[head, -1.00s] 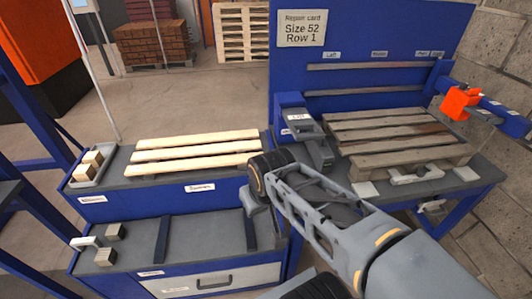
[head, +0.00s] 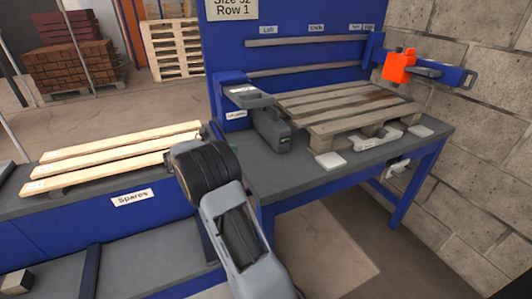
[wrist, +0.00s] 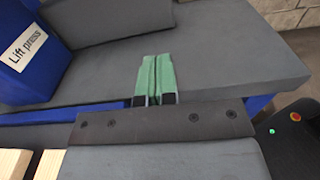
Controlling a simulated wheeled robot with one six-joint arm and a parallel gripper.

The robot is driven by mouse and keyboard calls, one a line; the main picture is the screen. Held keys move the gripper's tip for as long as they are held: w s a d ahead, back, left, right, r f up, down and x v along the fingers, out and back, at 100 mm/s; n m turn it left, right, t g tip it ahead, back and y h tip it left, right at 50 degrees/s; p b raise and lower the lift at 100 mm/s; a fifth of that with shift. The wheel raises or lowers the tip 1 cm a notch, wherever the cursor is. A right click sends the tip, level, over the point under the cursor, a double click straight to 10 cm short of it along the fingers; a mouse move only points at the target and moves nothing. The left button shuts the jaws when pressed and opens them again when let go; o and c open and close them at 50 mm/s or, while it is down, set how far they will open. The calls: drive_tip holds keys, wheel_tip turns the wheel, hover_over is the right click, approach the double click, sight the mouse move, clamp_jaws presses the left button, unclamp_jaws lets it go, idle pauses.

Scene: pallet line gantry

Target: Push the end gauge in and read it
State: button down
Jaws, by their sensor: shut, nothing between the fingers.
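An orange block (head: 399,65) sits on a blue arm (head: 455,75) at the right end of the repair bench. I take this to be the end gauge; no scale or reading is legible on it. My gripper shows in the wrist view with its two green fingers (wrist: 156,80) pressed together, empty, over the grey bench top. In the head view my wrist hides most of the gripper. It is at the bench's left front, well apart from the orange block. A weathered pallet (head: 345,105) lies on the bench between them.
The lift press label (wrist: 29,47) is on a blue housing near my gripper. A grey box (head: 272,130) stands left of the pallet. Pale spare boards (head: 120,150) lie on the left bench. A block wall (head: 500,150) closes the right side. Floor before the bench is clear.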

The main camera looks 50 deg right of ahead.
sight(274, 140)
drive_tip(key=x, duration=0.4)
drive_tip(key=b+x, duration=0.1)
drive_tip(key=x, duration=0.4)
drive_tip(key=b+x, duration=0.1)
drive_tip(key=x, duration=0.4)
drive_tip(key=shift+w+d, duration=0.25)
